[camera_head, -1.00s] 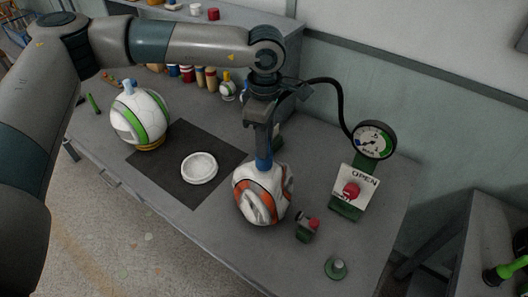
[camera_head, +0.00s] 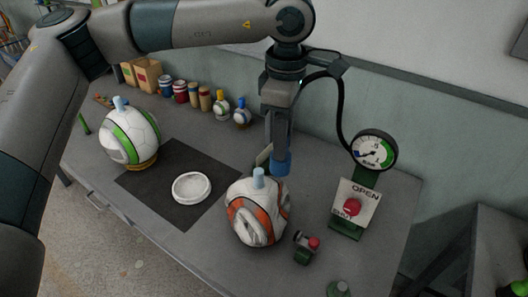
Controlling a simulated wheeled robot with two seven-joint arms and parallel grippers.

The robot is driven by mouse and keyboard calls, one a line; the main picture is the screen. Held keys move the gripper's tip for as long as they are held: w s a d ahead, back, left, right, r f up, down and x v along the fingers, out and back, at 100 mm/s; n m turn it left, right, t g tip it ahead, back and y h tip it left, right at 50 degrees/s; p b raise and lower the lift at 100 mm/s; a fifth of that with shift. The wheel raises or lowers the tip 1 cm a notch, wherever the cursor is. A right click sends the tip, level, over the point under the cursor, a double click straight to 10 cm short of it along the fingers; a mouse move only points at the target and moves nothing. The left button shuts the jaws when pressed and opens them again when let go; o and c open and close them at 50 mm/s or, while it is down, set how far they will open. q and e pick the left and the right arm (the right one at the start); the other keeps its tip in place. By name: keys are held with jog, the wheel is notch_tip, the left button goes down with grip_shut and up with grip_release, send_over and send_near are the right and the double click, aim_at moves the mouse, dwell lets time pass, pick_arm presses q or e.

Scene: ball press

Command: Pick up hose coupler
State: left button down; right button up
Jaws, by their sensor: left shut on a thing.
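My left gripper (camera_head: 280,148) points down and is shut on the blue hose coupler (camera_head: 281,166), which shows below the fingertips. The coupler is behind and to the right of the orange and white ball (camera_head: 256,216). A gap shows between it and the pale blue valve stub (camera_head: 258,178) on top of the ball. A black hose (camera_head: 343,105) arches from the gauge stand toward my left wrist; its far end is hidden behind the gripper. My right gripper is out of view.
A gauge (camera_head: 374,150) stands above a plate marked OPEN with a red knob (camera_head: 351,207). A small green device with a red knob (camera_head: 306,247) is near the ball. A green and white ball (camera_head: 130,137), a white ring (camera_head: 191,188) on a dark mat (camera_head: 150,183) and several cans stand left.

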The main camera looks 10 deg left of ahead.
pick_arm(q)
jog(key=s+d+r+b, duration=0.2)
jog(key=d+r, duration=0.1)
jog(key=d, duration=0.2)
jog(key=shift+s+d+r, duration=0.15)
jog(key=shift+s+r, duration=0.1)
jog(key=shift+r, duration=0.05)
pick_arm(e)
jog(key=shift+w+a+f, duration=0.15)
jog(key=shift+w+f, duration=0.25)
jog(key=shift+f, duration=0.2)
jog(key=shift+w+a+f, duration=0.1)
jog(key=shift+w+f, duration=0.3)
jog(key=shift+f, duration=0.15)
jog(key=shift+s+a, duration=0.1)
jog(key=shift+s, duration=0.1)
